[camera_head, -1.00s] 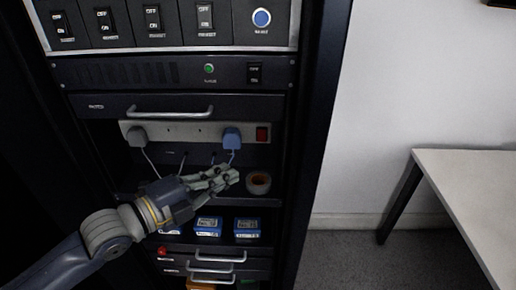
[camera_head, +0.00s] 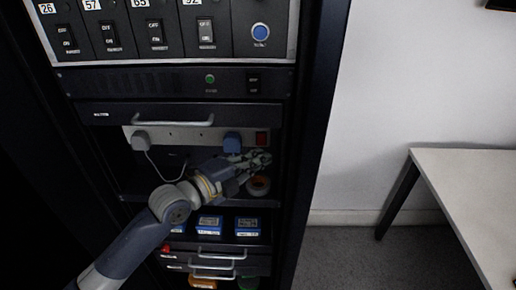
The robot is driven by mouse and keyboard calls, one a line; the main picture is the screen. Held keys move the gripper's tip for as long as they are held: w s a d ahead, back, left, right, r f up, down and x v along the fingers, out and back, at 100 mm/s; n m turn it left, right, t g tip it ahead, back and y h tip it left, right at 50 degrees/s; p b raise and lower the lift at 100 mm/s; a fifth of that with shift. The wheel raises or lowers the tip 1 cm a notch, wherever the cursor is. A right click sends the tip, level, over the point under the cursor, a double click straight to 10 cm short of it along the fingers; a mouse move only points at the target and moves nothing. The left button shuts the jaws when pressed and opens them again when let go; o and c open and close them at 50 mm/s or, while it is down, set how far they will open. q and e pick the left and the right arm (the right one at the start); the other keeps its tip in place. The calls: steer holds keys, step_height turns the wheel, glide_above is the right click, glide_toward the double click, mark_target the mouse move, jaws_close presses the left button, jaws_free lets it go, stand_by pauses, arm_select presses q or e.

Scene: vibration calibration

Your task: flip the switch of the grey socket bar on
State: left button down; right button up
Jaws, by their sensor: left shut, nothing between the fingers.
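The grey socket bar (camera_head: 185,136) runs across an open bay of the dark rack. Its red switch (camera_head: 261,138) is at the right end. A white plug (camera_head: 140,140) sits at its left and a blue plug (camera_head: 232,143) just left of the switch. My left gripper (camera_head: 264,160) is shut and empty, its fingertips just below the red switch; I cannot tell if they touch the bar. The switch's on or off position is too small to tell. My right gripper is not in view.
A tape roll (camera_head: 258,186) lies on the shelf below my gripper. Blue-and-white boxes (camera_head: 209,226) stand on the lower shelf. A drawer with a handle (camera_head: 172,121) is above the bar. A pale table (camera_head: 466,190) stands right, with free floor between.

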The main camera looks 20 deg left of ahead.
mark_target(261, 140)
arm_select(q)
steer(key=shift+w+a+f, duration=0.1)
steer(key=shift+w+a, duration=0.1)
steer(key=shift+w, duration=0.4)
steer(key=shift+w+a+f, duration=0.1)
steer(key=shift+w+a, duration=0.1)
steer(key=shift+w, duration=0.35)
steer(key=shift+w+a+f+m+t+b, duration=0.15)
steer(key=shift+w+m+t+b, duration=0.2)
steer(key=shift+b, duration=0.8)
